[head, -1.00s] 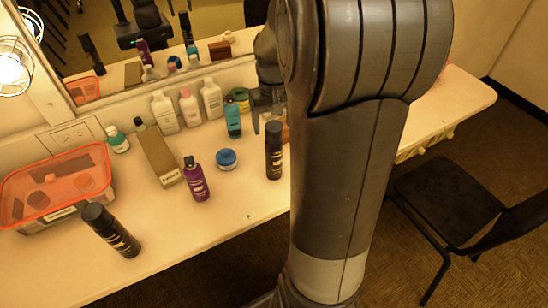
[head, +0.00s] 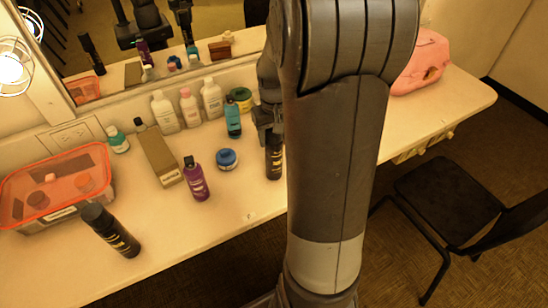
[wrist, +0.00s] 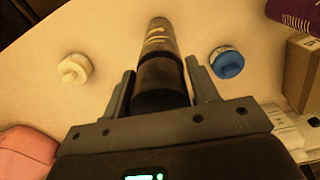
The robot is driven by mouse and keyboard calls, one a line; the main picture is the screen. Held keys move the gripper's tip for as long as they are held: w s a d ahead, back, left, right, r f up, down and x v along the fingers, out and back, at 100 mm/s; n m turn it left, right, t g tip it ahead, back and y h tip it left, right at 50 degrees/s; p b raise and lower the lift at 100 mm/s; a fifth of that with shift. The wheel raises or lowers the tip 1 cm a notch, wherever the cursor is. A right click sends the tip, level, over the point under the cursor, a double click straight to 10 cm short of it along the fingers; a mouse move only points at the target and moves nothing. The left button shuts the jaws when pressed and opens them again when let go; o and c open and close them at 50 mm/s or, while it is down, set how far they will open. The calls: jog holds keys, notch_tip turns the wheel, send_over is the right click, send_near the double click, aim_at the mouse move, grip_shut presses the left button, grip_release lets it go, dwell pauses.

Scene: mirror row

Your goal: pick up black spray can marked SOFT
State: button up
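A black spray can (head: 274,162) stands on the white counter right of the blue jar, its top hidden behind my gripper in the head view. In the wrist view this black can (wrist: 158,60) lies between my fingers, with yellowish lettering too small to read. My gripper (wrist: 160,80) is open, one finger on each side of the can with narrow gaps. It also shows in the head view (head: 267,122), at the can's top. A second black spray can (head: 110,230) with yellowish lettering stands at the front left. I cannot read SOFT on either can.
A purple bottle (head: 196,180), blue jar (head: 227,159), teal bottle (head: 233,118) and long box (head: 158,155) stand nearby. A red-lidded container (head: 60,185) is at left, a pink bag (head: 422,62) at right. A white-capped jar (wrist: 75,69) shows in the wrist view.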

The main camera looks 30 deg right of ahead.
grip_shut()
dwell(0.4)
jog(key=shift+r, duration=0.1)
